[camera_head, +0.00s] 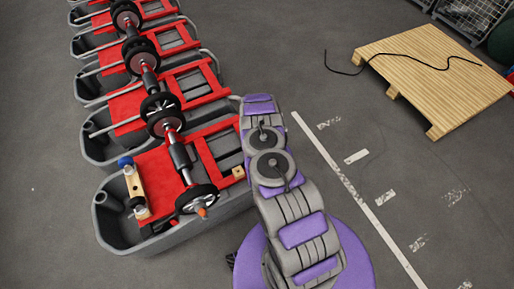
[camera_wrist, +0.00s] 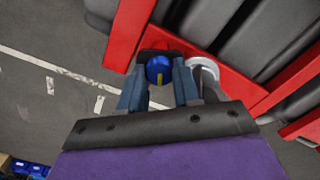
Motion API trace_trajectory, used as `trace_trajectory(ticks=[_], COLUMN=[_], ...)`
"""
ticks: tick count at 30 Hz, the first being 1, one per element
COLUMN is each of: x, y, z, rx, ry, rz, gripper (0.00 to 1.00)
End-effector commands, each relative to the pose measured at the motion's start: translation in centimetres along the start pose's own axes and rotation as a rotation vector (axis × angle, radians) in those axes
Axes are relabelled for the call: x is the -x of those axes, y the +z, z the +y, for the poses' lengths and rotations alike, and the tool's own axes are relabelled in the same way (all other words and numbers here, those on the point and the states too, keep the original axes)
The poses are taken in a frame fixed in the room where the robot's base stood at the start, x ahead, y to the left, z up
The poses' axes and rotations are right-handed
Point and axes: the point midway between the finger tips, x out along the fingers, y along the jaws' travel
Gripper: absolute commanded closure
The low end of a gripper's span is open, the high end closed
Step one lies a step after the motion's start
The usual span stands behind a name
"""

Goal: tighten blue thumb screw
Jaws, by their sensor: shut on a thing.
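In the wrist view, a round blue thumb screw (camera_wrist: 158,72) with a yellow mark sits at a dark bracket against the red frame (camera_wrist: 128,32). My gripper (camera_wrist: 160,75) has its two blue-grey fingers on either side of the screw, shut on it. In the head view, my grey and purple arm reaches up beside the nearest tank (camera_head: 104,228), and my gripper is hidden there. A blue knob (camera_head: 125,162) shows at the left end of that tank; I cannot tell whether it is the same part.
A pale round fitting (camera_wrist: 205,66) stands close to the right finger. Several more grey tanks with red frames line up behind the nearest one. A wooden pallet (camera_head: 430,65) with a black cable lies at the right.

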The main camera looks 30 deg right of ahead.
Motion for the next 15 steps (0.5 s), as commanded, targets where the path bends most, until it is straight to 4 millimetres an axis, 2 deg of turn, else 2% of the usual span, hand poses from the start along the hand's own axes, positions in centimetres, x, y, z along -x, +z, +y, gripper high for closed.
trace_trajectory(ticks=[3,4,12,15], x=[0.33,0.33,0.13,0.08], y=[-0.41,-0.42,-0.28,-0.25], z=[-0.30,-0.31,-0.27,-0.28], rx=[0.000,0.000,0.001,0.001], ry=[-0.007,-0.007,-0.004,-0.003], rz=[0.010,0.010,0.005,0.005], gripper=[0.98,0.66,0.42,0.42])
